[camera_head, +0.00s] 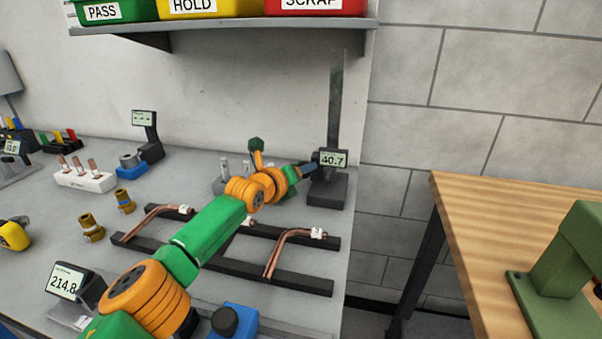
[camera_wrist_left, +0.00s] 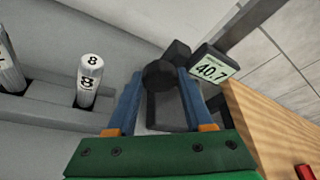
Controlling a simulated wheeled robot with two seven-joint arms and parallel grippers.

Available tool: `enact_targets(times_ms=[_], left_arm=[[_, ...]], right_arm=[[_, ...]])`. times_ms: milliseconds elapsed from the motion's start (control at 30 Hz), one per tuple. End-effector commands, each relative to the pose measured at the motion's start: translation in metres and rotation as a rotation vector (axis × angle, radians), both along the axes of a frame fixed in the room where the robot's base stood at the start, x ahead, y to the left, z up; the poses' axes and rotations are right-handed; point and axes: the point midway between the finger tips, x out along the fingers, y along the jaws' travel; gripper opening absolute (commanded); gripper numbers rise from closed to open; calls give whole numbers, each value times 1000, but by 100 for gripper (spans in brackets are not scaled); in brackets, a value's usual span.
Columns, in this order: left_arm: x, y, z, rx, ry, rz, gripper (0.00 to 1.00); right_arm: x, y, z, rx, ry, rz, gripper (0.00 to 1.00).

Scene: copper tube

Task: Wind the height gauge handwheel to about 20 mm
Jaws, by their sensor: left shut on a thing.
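The height gauge (camera_head: 336,110) stands upright at the back right of the grey bench, with a dark column, a block base and a display reading 40.7. The display (camera_wrist_left: 210,68) also shows 40.7 in the left wrist view. My left gripper (camera_head: 308,168) reaches the gauge's left side. In the left wrist view its blue fingers (camera_wrist_left: 160,92) are shut on the dark round handwheel (camera_wrist_left: 158,74). In the head view the handwheel is hidden by the gripper. My right gripper is in neither view.
Copper tubes (camera_head: 272,262) lie on a black rack (camera_head: 302,283) below my left arm. A pin holder (camera_wrist_left: 48,106) with numbered pins is left of the gripper. A shelf (camera_head: 220,27) with PASS, HOLD and SCRAP bins hangs above. A wooden table (camera_head: 510,215) stands right, past a gap.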

Motion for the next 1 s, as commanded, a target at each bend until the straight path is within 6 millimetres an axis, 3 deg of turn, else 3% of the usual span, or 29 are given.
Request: enact_targets(times_ms=[67,100,167,633,833,1000], left_arm=[[0,0,-2,2,4,1,0],[0,0,-2,2,4,1,62],[0,0,-1,1,3,0,79],[-4,4,6,4,-3,0,81],[-21,11,11,7,-1,-3,81],[-41,20,13,2,0,0,81]], right_arm=[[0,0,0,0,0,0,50],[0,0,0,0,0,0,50],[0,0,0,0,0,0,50],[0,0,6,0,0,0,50],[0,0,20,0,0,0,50],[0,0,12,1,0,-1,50]])
